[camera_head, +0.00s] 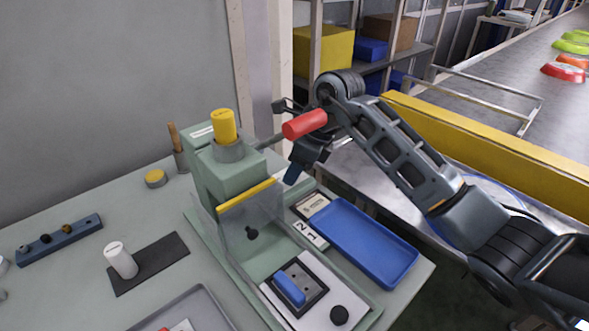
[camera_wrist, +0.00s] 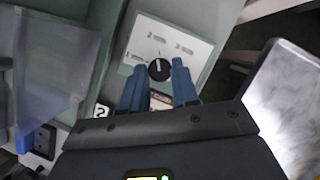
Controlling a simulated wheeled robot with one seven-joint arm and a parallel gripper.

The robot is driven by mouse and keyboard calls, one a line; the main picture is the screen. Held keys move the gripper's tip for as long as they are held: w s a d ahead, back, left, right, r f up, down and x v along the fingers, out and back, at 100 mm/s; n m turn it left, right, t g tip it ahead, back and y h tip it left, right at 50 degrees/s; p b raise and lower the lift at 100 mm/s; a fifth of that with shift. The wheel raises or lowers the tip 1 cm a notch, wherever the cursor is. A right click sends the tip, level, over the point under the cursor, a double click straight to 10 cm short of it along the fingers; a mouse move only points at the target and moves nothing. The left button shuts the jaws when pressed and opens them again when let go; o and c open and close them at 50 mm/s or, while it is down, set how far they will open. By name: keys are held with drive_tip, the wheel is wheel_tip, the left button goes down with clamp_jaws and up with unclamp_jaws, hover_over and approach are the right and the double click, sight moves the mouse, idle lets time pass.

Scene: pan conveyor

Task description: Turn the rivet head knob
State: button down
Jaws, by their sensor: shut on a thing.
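The rivet head knob (camera_wrist: 159,69) is a round black knob with a white pointer mark, on a white plate (camera_wrist: 170,30) numbered 1, 2 and 3. The pointer mark points up in the wrist view; exactly which number it meets I cannot tell. My gripper (camera_wrist: 160,72) has its two blue fingers on either side of the knob, shut on it. In the head view my gripper (camera_head: 294,172) is at the right side of the green press (camera_head: 215,170). The knob is hidden there.
A red handle (camera_head: 305,124) sticks out beside my wrist. A clear guard (camera_head: 248,217) fronts the press. A blue tray (camera_head: 365,243) lies to its right. A yellow cylinder (camera_head: 224,125) tops the press. A conveyor (camera_head: 500,80) with a yellow rail runs behind my arm.

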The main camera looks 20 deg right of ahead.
drive_tip(key=n+b, duration=0.1)
drive_tip(key=n+g+b, duration=0.1)
drive_tip(key=n, duration=0.1)
drive_tip(key=shift+w+d+f, duration=0.15)
drive_tip(key=shift+w, duration=0.05)
drive_tip(key=n+g+b, duration=0.1)
drive_tip(key=n+b, duration=0.2)
drive_tip(key=shift+w+y, duration=0.1)
drive_tip(key=shift+y, duration=0.3)
drive_tip(key=n+g+b, duration=0.1)
drive_tip(key=n+b, duration=0.1)
drive_tip(key=n, duration=0.1)
drive_tip(key=shift+w+b, duration=0.1)
drive_tip(key=shift+b, duration=0.3)
drive_tip(key=shift+w+n+g+b, duration=0.1)
drive_tip(key=shift+n+g+b, duration=0.6)
drive_tip(key=shift+n, duration=0.5)
drive_tip(key=shift+r, duration=0.2)
drive_tip(key=c, duration=0.9)
unclamp_jaws()
drive_tip(key=shift+o, duration=0.2)
drive_tip(key=s+v, duration=0.1)
drive_tip(key=v, duration=0.6)
drive_tip(key=shift+w+r, duration=0.35)
drive_tip(key=shift+w, duration=0.2)
